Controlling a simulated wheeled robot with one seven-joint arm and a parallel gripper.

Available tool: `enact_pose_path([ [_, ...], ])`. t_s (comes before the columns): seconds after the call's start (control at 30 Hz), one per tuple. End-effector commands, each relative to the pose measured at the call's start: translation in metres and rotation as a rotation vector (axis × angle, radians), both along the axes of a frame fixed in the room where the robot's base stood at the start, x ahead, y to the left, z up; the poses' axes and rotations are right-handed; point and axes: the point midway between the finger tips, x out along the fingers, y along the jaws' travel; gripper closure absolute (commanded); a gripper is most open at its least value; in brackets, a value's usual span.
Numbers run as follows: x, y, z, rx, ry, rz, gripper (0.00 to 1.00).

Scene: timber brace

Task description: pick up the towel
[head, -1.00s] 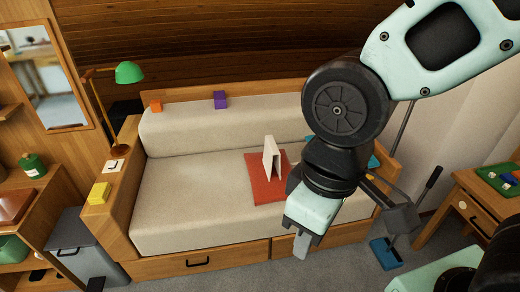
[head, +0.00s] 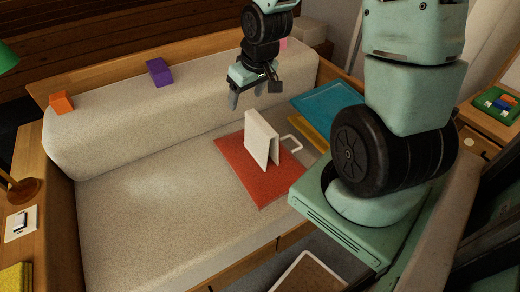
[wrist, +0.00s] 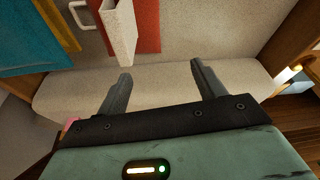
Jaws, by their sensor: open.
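A cream folded piece (head: 262,138), the likeliest towel, stands like a narrow tent on a red mat (head: 250,180) on the sofa seat. The cloth itself is not certain from its look. It also shows at the top of the wrist view (wrist: 120,30), over the red mat (wrist: 147,25). My gripper (head: 248,98) is open and empty, above the sofa back, behind and above the cream piece. In the wrist view my two fingers (wrist: 160,72) stand apart, with the cream piece beyond them and not between them.
A blue board (head: 328,100) and a yellow one (head: 308,132) lie right of the mat, near a white loop (head: 292,143). The left seat is clear.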

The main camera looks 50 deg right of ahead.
Motion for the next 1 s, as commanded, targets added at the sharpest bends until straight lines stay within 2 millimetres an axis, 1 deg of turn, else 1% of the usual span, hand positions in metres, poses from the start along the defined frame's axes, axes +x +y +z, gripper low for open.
enact_pose_path([
  [0.03,-0.001,-0.026,-0.023,-0.001,-0.013,-0.059,0.31],
  [0.1,-0.002,-0.054,-0.037,-0.008,-0.037,-0.113,0.31],
  [0.2,-0.005,-0.081,-0.049,-0.015,-0.059,-0.165,0.31],
  [0.3,-0.007,-0.095,-0.056,-0.019,-0.070,-0.193,0.31],
  [0.37,-0.006,-0.099,-0.061,-0.020,-0.073,-0.198,0.31],
  [0.47,-0.002,-0.101,-0.075,-0.019,-0.073,-0.199,0.31],
  [0.8,0.023,-0.107,-0.136,-0.020,-0.071,-0.198,0.31],
  [0.9,0.029,-0.108,-0.151,-0.020,-0.072,-0.200,0.31],
  [1.0,0.033,-0.110,-0.161,-0.020,-0.072,-0.200,0.31],
])
